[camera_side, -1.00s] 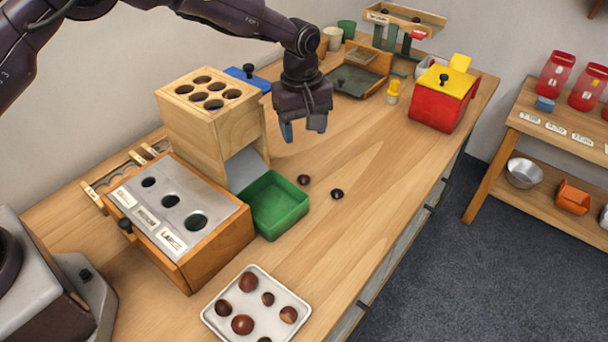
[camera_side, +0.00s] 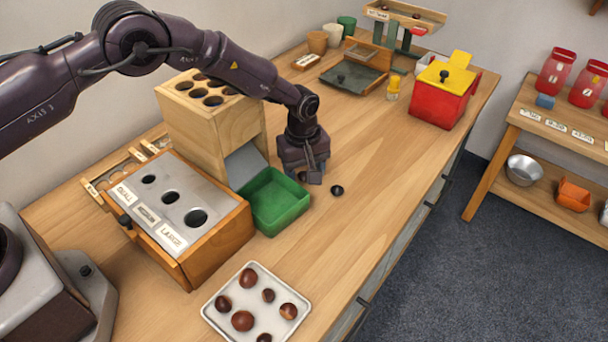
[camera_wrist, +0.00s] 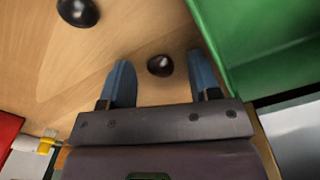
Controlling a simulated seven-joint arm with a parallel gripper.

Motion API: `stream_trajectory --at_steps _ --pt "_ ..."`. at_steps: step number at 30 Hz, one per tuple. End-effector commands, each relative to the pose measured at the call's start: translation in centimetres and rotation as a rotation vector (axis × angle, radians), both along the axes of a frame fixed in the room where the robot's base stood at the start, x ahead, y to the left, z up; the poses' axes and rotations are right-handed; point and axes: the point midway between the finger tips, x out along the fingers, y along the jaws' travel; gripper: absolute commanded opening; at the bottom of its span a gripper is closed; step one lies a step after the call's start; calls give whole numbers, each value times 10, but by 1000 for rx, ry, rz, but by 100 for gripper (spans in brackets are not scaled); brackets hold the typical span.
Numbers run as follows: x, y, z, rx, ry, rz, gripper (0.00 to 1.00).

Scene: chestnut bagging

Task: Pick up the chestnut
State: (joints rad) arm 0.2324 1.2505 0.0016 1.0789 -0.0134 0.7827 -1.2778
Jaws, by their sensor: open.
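My gripper (camera_side: 311,176) is low over the table just right of the green bin. In the wrist view its two blue fingers (camera_wrist: 160,80) are apart, with a dark brown chestnut (camera_wrist: 160,66) on the table between them. In the side view this chestnut is mostly hidden by my gripper. A second dark chestnut (camera_side: 337,190) lies on the bare wood a little to the right. It also shows in the wrist view (camera_wrist: 78,11), outside the fingers. Several larger chestnuts (camera_side: 242,320) lie on the white tray (camera_side: 212,309) at the front.
The green bin (camera_side: 283,224) stands close beside my gripper; its wall (camera_wrist: 224,62) is near one finger in the wrist view. The wooden tower (camera_side: 218,128) with holes and the sorting box (camera_side: 215,247) stand to the left.

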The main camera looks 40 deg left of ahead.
Motion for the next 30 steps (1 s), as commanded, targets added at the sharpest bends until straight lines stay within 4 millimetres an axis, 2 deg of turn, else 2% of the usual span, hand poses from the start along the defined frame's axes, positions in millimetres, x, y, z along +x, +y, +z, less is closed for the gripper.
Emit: stream_trajectory --at_steps 5,9,10,11,23,26,30 --pt "0 0 0 0 0 0 57" --pt "0 0 0 0 0 0 25" --pt "0 0 0 0 0 0 18" --pt "0 0 0 0 0 0 15" --pt "0 0 2 0 0 0 15" --pt "0 0 7 0 -1 0 15" --pt "1 0 24 -1 -3 1 15"
